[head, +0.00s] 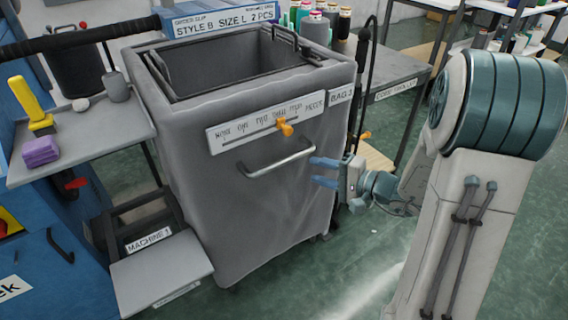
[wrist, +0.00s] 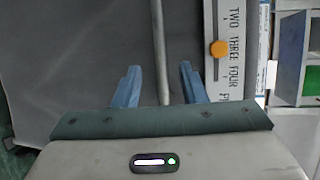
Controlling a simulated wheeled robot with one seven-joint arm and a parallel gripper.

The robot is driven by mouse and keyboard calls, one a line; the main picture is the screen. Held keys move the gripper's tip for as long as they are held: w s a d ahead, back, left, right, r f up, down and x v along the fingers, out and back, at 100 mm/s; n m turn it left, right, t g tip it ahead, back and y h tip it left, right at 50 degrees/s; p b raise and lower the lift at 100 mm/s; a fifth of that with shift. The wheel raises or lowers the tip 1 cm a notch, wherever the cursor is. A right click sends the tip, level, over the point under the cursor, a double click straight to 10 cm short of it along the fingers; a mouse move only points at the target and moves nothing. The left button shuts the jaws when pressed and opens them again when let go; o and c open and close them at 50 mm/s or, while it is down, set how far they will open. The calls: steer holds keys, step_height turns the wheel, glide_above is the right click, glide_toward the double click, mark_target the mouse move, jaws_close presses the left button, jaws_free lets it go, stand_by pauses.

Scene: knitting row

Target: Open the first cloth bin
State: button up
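The cloth bin (head: 330,190) is a grey fabric box on casters, labelled BAG 1, with an open top. A metal bar handle (head: 276,160) runs across its front; it also shows in the wrist view (wrist: 158,40). My gripper (head: 312,171) is open and empty, just right of the handle's right end in the head view. In the wrist view, my gripper (wrist: 159,82) has one finger on each side of the bar in the picture. I cannot tell how deep the bar lies between them.
A strip with number words (head: 268,122) and an orange slider (head: 285,127) sits above the handle. A grey shelf (head: 110,130) on the blue machine stands left. A low step (head: 160,272) is near the bin's front left. Green floor is open at front right.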

mark_target(287, 162)
steer(key=x, duration=1.1)
jaws_close()
